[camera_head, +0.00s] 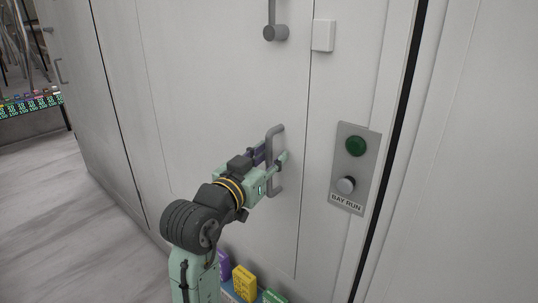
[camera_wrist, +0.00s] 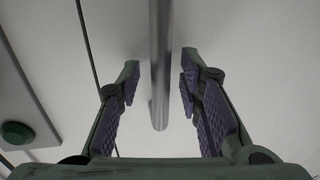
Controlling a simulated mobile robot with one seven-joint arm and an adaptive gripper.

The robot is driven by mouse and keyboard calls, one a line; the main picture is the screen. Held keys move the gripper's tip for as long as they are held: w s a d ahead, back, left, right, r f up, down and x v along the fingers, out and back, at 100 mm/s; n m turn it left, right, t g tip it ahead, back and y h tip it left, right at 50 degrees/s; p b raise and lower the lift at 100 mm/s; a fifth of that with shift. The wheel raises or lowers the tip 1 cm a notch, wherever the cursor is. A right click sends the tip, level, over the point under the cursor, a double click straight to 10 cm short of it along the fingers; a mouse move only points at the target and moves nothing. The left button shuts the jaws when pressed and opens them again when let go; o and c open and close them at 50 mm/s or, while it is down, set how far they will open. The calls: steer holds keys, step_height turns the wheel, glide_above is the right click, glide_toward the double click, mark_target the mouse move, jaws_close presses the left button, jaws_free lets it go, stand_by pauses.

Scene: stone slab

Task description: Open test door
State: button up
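The test door (camera_head: 215,100) is a tall white panel in the head view and looks shut, flush with the wall around it. Its grey vertical bar handle (camera_head: 273,187) stands near the door's right edge. My gripper (camera_head: 272,156) is at the handle, with a finger on either side of the bar. In the wrist view the handle (camera_wrist: 160,90) runs between the fingers of my gripper (camera_wrist: 160,65). The fingers are apart, with visible gaps to the bar on both sides, the smaller gap on the right.
A grey control plate (camera_head: 340,185) marked BAY RUN, with a green button and a silver knob, is right of the handle. A grey latch lever (camera_head: 275,32) and a white block (camera_head: 323,35) are above. Coloured boxes (camera_head: 244,282) stand low by the door. Open floor lies left.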

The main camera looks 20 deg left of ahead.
steer(key=shift+c, duration=0.6)
jaws_close()
stand_by(0.3)
